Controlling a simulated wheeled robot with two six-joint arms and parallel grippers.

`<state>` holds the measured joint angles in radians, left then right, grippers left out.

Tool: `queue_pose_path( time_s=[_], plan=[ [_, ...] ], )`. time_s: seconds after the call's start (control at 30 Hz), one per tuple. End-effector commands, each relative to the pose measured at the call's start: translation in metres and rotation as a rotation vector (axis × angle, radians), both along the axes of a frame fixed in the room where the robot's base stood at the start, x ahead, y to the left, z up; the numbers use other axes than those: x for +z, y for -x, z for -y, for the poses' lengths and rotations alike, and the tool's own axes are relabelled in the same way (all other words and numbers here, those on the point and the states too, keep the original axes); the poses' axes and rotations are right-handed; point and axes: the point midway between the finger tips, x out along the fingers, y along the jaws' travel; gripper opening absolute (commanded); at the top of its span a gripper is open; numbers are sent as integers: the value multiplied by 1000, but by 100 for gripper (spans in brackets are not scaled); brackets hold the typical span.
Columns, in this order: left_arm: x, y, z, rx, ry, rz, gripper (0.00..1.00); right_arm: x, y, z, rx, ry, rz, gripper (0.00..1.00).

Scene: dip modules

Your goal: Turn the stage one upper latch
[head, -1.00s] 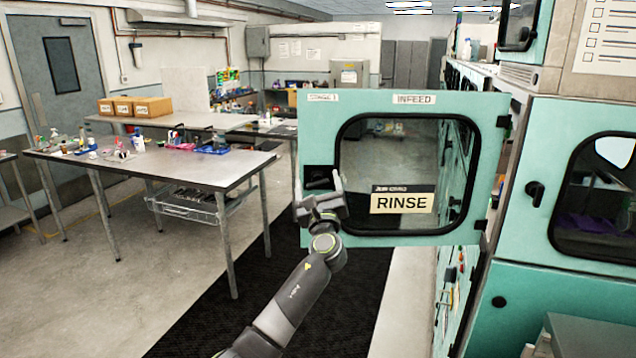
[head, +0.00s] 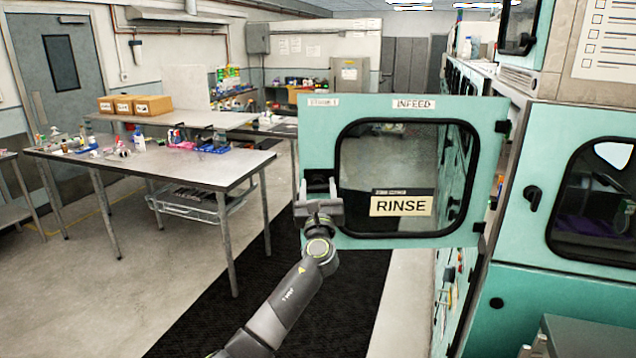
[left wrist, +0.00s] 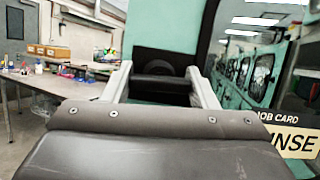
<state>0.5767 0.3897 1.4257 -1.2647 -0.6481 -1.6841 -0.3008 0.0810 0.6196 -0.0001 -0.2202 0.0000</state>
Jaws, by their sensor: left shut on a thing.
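The stage 1 infeed door (head: 408,242) is a teal panel with a black-framed window, standing out from the row of machines. Its black latch (head: 318,174) is at the door's left edge, beside the window, partly hidden by my gripper. My left gripper (head: 319,188) is at this latch, its fingers pointing at the door. In the left wrist view the two pale fingers (left wrist: 160,76) lie on either side of the dark latch (left wrist: 158,68), shut on it. The latch's exact angle is hard to tell. My right gripper is not in view.
A RINSE card (head: 401,205) is on the door window. Another teal door with a black latch (head: 533,198) is at the right. A steel table (head: 190,178) with small items stands at the left. A dark floor mat (head: 240,310) lies below my arm.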

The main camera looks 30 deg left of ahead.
Motion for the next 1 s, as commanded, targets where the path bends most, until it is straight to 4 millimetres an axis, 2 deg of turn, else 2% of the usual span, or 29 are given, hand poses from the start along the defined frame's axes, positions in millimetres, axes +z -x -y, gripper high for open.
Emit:
queue_pose_path(
  time_s=[0.03,0.1,0.47,0.5,0.63,1.0],
  plan=[
    [3,0,-1,1,-26,-21,30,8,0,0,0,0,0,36],
    [1,0,0,1,-55,-40,30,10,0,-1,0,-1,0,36],
    [-1,0,0,0,-77,-52,30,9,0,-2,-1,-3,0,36],
    [-1,0,0,1,-77,-52,58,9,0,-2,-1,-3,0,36],
    [-1,0,0,1,-76,-51,75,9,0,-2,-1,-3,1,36],
    [-3,3,2,0,-74,-49,75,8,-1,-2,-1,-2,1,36]
  ],
)
